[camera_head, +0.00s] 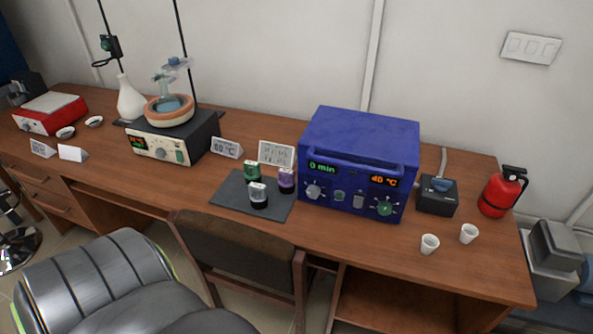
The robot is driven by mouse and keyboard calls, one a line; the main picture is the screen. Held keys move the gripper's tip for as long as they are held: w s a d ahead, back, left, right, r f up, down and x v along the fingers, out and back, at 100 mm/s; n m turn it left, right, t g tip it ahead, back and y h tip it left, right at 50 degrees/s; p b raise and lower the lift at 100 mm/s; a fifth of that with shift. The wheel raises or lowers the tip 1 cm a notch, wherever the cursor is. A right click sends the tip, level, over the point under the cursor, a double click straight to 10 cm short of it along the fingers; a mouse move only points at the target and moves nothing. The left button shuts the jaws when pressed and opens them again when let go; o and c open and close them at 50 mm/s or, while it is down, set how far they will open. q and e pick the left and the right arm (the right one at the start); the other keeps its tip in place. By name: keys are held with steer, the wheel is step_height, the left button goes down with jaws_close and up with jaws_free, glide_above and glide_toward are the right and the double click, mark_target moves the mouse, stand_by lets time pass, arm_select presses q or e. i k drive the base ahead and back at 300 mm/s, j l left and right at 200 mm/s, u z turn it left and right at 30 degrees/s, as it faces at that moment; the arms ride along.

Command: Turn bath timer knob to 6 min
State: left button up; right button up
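The blue bath unit (360,145) stands on the wooden bench right of centre. Its left display (323,167) reads "0 min" in green and its right display (384,181) reads "40 °C" in orange. A pale timer knob (313,191) sits below the left display; its pointer is too small to read. A green knob (385,208) sits below the right display. Neither of my grippers is in view.
A dark mat (228,197) with several small jars lies left of the unit. A black device (437,197), a red extinguisher (501,191) and two white cups stand to the right. The bench strip before the unit is clear.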

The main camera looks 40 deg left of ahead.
mark_target(313, 191)
steer(key=i+u, duration=0.1)
steer(key=u, duration=0.4)
steer(key=i+l+u, duration=0.1)
steer(key=u, duration=0.35)
steer(key=i+l+u, duration=0.1)
steer(key=u, duration=0.4)
